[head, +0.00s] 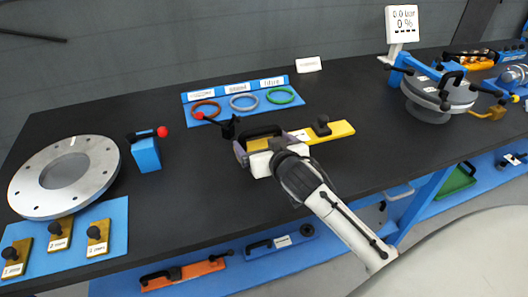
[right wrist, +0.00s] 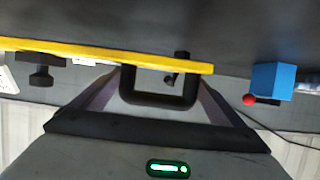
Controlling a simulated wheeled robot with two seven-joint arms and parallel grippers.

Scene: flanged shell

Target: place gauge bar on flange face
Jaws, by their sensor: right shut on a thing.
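The yellow gauge bar (head: 332,133) has a black loop handle (head: 263,133) and a black knob (head: 321,123). My right gripper (head: 258,149) is shut on the handle over the middle of the dark bench. In the right wrist view the bar (right wrist: 100,55) runs across the top, and its handle (right wrist: 160,103) sits between my fingers. Whether the bar touches the bench is hard to tell. A round grey flange (head: 100,173) with a central hole lies at the bench's left end, its broad face up, well apart from the bar. My left gripper is not in view.
A blue block (head: 147,155) with a red-tipped lever stands beside the flange. A blue mat (head: 110,235) with several brass blocks lies in front of it. Rings lie on a blue board (head: 243,88) behind. A clamped grey vessel (head: 430,100) stands right.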

